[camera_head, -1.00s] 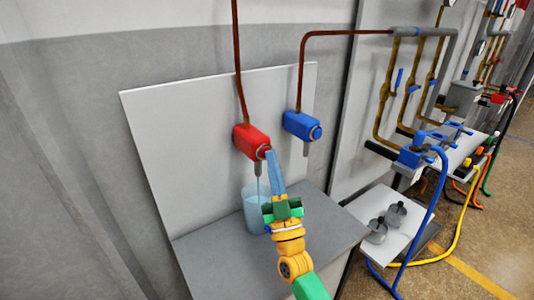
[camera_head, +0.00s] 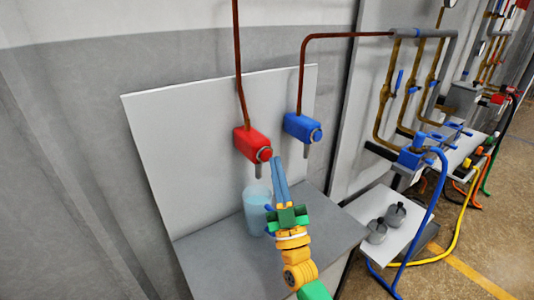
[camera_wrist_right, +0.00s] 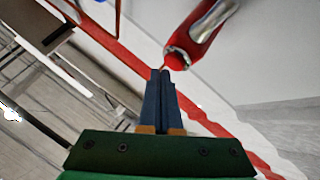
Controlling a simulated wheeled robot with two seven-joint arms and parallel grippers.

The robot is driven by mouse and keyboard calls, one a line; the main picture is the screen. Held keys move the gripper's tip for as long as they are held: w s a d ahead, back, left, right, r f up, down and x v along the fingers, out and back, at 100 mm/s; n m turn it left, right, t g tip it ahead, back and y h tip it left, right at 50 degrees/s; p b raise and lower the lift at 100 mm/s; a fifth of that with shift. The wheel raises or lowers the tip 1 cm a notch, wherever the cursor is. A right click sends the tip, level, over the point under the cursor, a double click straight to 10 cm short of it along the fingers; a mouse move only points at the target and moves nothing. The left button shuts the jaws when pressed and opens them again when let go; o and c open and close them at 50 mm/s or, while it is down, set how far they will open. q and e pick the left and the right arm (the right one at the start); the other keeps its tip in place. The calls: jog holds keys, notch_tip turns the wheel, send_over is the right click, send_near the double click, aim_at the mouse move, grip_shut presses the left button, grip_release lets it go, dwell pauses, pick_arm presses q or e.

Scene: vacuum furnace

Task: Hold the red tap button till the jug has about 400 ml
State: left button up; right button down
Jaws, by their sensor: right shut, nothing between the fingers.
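The red tap (camera_head: 248,141) is on the pale panel, its round red button (camera_head: 265,154) facing out. The red button (camera_wrist_right: 178,60) also shows in the right wrist view, just beyond my fingertips. My right gripper (camera_head: 278,160) is shut and empty, its blue fingertips just right of the button, apparently apart from it. The clear jug (camera_head: 256,203) stands upright on the grey counter under the red tap's spout, with pale blue water in it. No stream shows under the spout. I cannot read a scale on the jug, and my gripper partly hides its right side. My left gripper is out of view.
A blue tap (camera_head: 301,127) is close to the right of the red one. The grey counter (camera_head: 215,255) has free room left of the jug. A low white shelf (camera_head: 397,238) with grey metal parts, a blue hose (camera_head: 438,205) and brass pipes are at the right.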

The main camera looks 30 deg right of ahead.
jog(key=shift+s, duration=0.1)
jog(key=s+p, duration=0.1)
jog(key=s, duration=0.1)
jog(key=s+p, duration=0.1)
jog(key=s, duration=0.2)
jog(key=shift+d, duration=0.2)
dwell(0.5)
